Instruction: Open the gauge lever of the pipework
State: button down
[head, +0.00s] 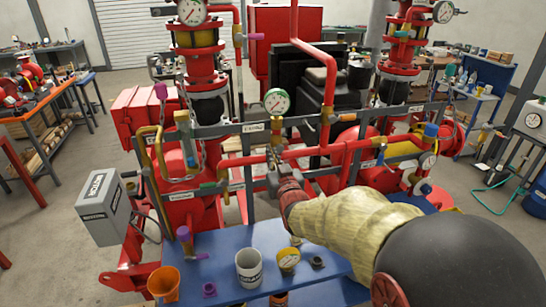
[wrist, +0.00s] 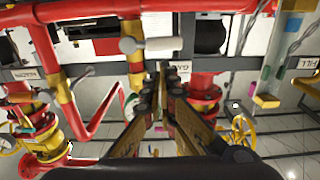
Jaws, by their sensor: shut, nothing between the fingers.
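The gauge (head: 277,102) with a white face and green rim stands on the pipework in the head view, right of a small white label plate (head: 255,127). In the wrist view a label starting "GA" (wrist: 182,70) is partly hidden behind my gripper. Near it, a pale handle (wrist: 165,44) sticks out sideways from a brass valve (wrist: 131,45) on a red pipe; I cannot tell for certain that it is the gauge lever. My gripper (wrist: 162,92) is shut and empty, its tips just below that handle in the picture. In the head view my gripper (head: 273,180) is at the front pipe, partly hiding the fittings there.
A grey box (head: 103,207) stands at the left. Red pipes and grey rails crowd the space around my gripper.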

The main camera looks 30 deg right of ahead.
aim_at(263, 152)
jog(key=shift+p+x, duration=1.35)
jog(key=shift+x, duration=2.15)
jog(key=shift+a+f, duration=0.4)
jog(key=shift+f, duration=0.4)
jog(key=shift+w+a+f, duration=0.15)
jog(key=shift+f, duration=1.45)
jog(key=d+f+b, duration=0.1)
jog(key=f+b, duration=0.1)
jog(key=b, duration=0.1)
jog(key=s+d+f+b, duration=0.1)
jog(key=d+f+b, duration=0.1)
jog(key=b, duration=0.1)
jog(key=shift+f+b, duration=0.1)
jog(key=shift+b, duration=0.2)
jog(key=shift+w+a+b, duration=0.1)
jog(key=shift+a+b, duration=0.35)
jog(key=shift+a, duration=0.1)
